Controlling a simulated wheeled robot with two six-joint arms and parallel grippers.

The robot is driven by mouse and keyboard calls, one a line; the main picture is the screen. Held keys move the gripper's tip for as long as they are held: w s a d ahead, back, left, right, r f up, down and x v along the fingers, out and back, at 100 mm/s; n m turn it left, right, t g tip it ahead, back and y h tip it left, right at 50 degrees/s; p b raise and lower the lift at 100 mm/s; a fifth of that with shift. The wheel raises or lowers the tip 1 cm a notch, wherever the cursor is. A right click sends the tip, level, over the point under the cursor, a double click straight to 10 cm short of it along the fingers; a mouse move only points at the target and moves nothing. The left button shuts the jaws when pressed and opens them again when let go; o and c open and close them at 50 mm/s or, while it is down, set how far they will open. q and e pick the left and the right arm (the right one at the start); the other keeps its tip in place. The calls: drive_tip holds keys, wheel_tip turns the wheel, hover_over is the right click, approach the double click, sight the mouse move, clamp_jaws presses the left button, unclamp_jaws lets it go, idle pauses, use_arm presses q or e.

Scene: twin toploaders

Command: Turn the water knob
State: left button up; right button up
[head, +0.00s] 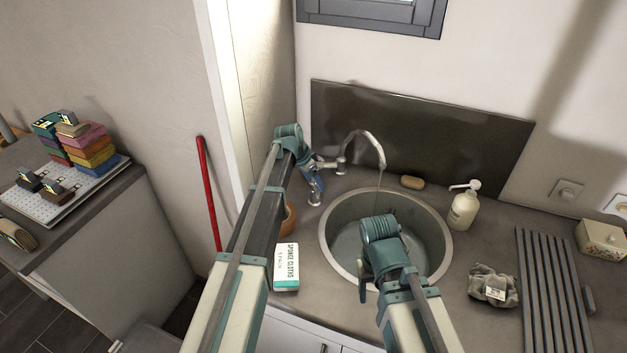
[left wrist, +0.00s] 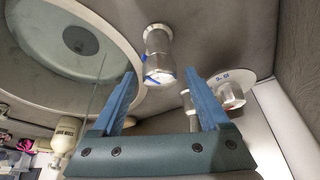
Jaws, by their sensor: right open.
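The metal tap (head: 342,165) stands behind the round sink (head: 327,240), and its curved spout reaches over the basin with a thin stream below it. A metal knob (head: 315,200) stands left of the sink. My left gripper (head: 314,184) is at this knob, its blue fingers partly hidden by the arm. In the left wrist view, my left gripper (left wrist: 160,76) is open, with a metal knob with blue marks (left wrist: 158,55) in line with the gap between the fingertips. Contact cannot be told. My right gripper (head: 363,288) is open above the sink, its fingers mostly hidden.
A sponge-cloths box (head: 286,265) lies on the counter front. A soap bottle (head: 463,208), a soap bar (head: 412,182), a crumpled cloth (head: 493,286) and a slatted rack (head: 553,290) are around the sink's back and right. A wall corner is close behind my left gripper.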

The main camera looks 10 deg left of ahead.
use_arm(q)
drive_tip(key=shift+r, duration=0.15)
use_arm(e)
drive_tip(key=shift+r, duration=0.2)
use_arm(q)
drive_tip(key=p+v, duration=1.2)
drive_tip(key=v, duration=0.1)
drive_tip(key=shift+a+r+p, duration=0.15)
drive_tip(key=shift+p, duration=0.25)
use_arm(e)
wheel_tip(320, 180, up, 12)
drive_tip(key=shift+r, duration=0.2)
use_arm(q)
drive_tip(key=shift+s, duration=0.1)
idle(5.1)
